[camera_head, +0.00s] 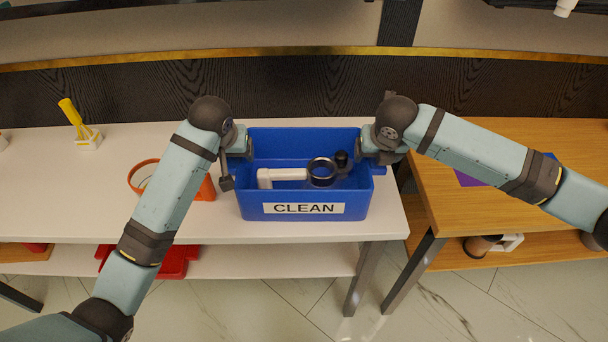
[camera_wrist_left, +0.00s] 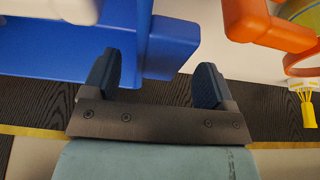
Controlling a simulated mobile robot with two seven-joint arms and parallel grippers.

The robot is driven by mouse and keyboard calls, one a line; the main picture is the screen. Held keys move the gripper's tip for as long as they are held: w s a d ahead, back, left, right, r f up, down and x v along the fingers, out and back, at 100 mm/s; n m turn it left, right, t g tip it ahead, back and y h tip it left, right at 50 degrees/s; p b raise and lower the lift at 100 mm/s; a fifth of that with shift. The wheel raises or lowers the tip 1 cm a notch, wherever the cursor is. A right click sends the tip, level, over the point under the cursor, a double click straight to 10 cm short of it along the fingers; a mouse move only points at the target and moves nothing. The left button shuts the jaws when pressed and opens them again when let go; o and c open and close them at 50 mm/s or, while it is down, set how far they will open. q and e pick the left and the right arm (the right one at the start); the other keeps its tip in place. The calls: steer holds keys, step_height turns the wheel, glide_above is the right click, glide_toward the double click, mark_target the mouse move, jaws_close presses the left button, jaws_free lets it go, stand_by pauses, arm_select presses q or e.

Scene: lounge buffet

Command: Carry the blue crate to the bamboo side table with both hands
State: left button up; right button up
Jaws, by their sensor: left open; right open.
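The blue crate (camera_head: 252,202) stands upright on the white table (camera_head: 80,190), close to its right end. Its front label reads CLEAN. A white-handled item with a dark ring (camera_head: 321,171) and a small black object (camera_head: 342,160) are inside. My left gripper (camera_head: 234,158) is open at the crate's left side. In the left wrist view, a blue side tab of the crate (camera_wrist_left: 172,45) shows just beyond and between the open fingers (camera_wrist_left: 155,78). My right gripper (camera_head: 374,152) is open at the crate's right side; its fingers are partly hidden. The bamboo side table (camera_head: 430,170) stands to the right.
An orange container (camera_head: 205,188) stands left of the crate, partly behind my left arm. A yellow-handled item (camera_head: 85,135) is farther left. A purple item (camera_head: 468,180) lies on the bamboo table. A narrow gap separates the two tables.

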arm_select(q)
steer(key=shift+x, duration=1.1)
arm_select(e)
steer(key=shift+x, duration=1.05)
arm_select(q)
steer(key=c, duration=1.3)
arm_select(e)
steer(key=c, duration=1.3)
arm_select(q)
steer(key=shift+r, duration=0.1)
